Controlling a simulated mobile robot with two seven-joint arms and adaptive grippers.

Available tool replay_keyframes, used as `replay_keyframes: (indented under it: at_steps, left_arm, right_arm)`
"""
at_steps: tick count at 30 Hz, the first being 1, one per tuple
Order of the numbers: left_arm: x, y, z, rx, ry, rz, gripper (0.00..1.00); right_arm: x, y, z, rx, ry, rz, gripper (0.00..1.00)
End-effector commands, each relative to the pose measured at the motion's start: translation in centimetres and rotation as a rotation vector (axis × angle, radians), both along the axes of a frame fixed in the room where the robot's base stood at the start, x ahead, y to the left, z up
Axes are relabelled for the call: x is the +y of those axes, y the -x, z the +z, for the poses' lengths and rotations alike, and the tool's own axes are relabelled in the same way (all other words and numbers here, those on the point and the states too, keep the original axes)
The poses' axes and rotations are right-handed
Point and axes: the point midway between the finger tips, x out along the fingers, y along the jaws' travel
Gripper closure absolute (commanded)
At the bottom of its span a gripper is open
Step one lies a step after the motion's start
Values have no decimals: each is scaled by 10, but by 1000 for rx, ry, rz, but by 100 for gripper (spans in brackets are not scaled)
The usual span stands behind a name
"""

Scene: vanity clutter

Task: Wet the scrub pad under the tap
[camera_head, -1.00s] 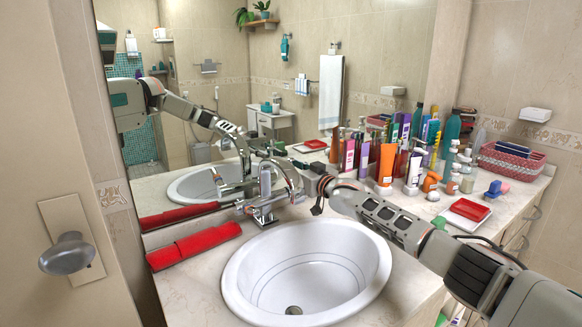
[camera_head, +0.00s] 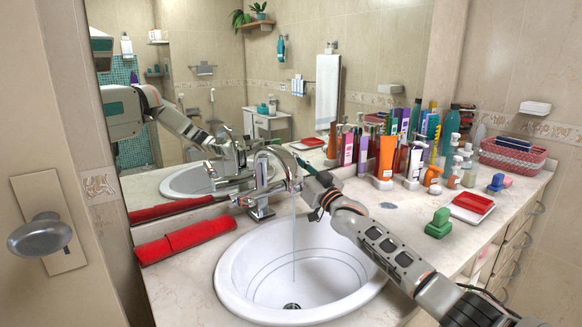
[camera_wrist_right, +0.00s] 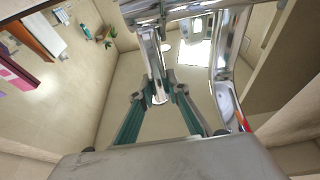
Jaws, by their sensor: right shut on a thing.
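The chrome tap (camera_head: 262,190) stands behind the sink, and a thin stream of water (camera_head: 294,240) falls from it into the white basin (camera_head: 232,262). My right gripper (camera_head: 304,168) reaches in from the right at the tap. In the right wrist view its teal fingers (camera_wrist_right: 158,94) close together on a chrome part of the tap (camera_wrist_right: 152,55); I cannot tell exactly which part. A green block with a raised grip (camera_head: 438,226), which looks like the scrub pad, rests on the counter right of the basin, away from the water. My left gripper is not in view.
A rolled red towel (camera_head: 190,242) lies left of the sink. Bottles crowd the back right, by an orange tube (camera_head: 386,157). A dish with a red top (camera_head: 472,204), a blue object (camera_head: 496,183) and a red basket (camera_head: 512,158) stand at right. A mirror is behind.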

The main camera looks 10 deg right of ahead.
Motion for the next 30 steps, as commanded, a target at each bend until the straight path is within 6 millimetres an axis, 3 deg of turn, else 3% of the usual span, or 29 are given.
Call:
replay_keyframes:
  at_steps: [10,11,12,13,23,30]
  left_arm:
    - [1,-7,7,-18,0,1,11]
    - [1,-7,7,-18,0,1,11]
    - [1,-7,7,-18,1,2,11]
    - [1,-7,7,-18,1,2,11]
    - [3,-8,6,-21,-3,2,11]
    - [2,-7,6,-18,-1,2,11]
  right_arm:
    - [0,1,-1,-6,-4,0,100]
    - [0,1,-1,-6,-4,0,79]
    - [0,1,-1,-6,-4,0,69]
    - [0,1,-1,-6,-4,0,67]
    - [-1,1,-1,-6,-3,0,67]
    - [-6,16,-6,-6,-4,0,67]
